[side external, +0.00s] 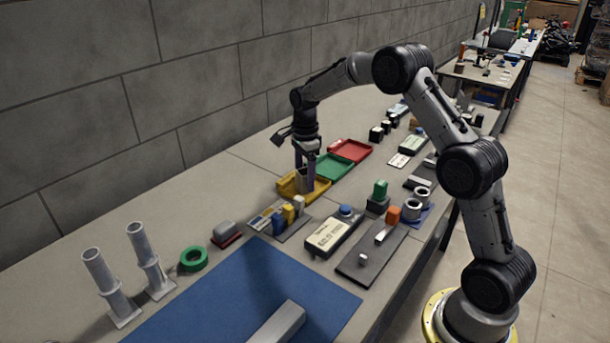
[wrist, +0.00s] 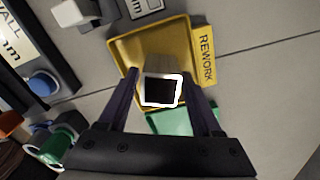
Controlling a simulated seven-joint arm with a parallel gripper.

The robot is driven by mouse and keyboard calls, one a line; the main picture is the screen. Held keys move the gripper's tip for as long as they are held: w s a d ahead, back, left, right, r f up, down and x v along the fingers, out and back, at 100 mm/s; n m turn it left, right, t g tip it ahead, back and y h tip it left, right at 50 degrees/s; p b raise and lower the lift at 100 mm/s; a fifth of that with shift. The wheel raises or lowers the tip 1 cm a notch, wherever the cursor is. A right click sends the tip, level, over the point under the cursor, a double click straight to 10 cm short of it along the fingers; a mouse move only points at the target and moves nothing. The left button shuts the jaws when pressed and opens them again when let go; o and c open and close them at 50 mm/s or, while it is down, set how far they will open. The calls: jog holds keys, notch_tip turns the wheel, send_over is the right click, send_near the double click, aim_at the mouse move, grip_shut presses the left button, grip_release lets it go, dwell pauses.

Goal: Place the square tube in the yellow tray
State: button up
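The grey square tube (wrist: 160,68) stands upright on the floor of the yellow tray (wrist: 122,54), its hollow open end with a pale rim facing up to the wrist camera. In the side external view the tube (side external: 302,183) shows partly behind my fingers, inside the yellow tray (side external: 318,190). My gripper (wrist: 161,70) is lowered over the tray with one finger on each side of the tube. The fingers look spread, with a narrow gap beside the tube. Its contact with the tray floor is partly hidden. The tray carries a REWORK label (wrist: 206,53).
A green tray (side external: 334,166) and a red tray (side external: 350,150) adjoin the yellow one. Small coloured blocks (side external: 289,213) stand close in front. A blue mat (side external: 240,295) holds a grey bar (side external: 277,325). Two upright tube stands (side external: 110,285) are at the left.

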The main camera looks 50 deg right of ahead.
jog(key=shift+o, duration=0.7)
notch_tip(320, 180, up, 12)
jog(key=r, duration=0.1)
jog(key=s+a+r+n+t, duration=0.1)
jog(key=s+a+r+n, duration=0.4)
jog(key=s+r, duration=0.15)
jog(key=s+a+r+n+t, duration=0.2)
jog(key=s+a+n, duration=0.35)
jog(key=s, duration=0.45)
jog(key=s+a+f+n+t, duration=0.1)
jog(key=s+f+n, duration=0.1)
jog(key=s+n, duration=0.4)
jog(key=s+a+f+n+t, duration=0.1)
jog(key=s+a+f+n, duration=0.1)
jog(key=s+n, duration=0.4)
jog(key=s+f, duration=0.1)
jog(key=s, duration=0.3)
jog(key=shift+s+a+f+t, duration=0.25)
jog(key=shift+s+t, duration=0.05)
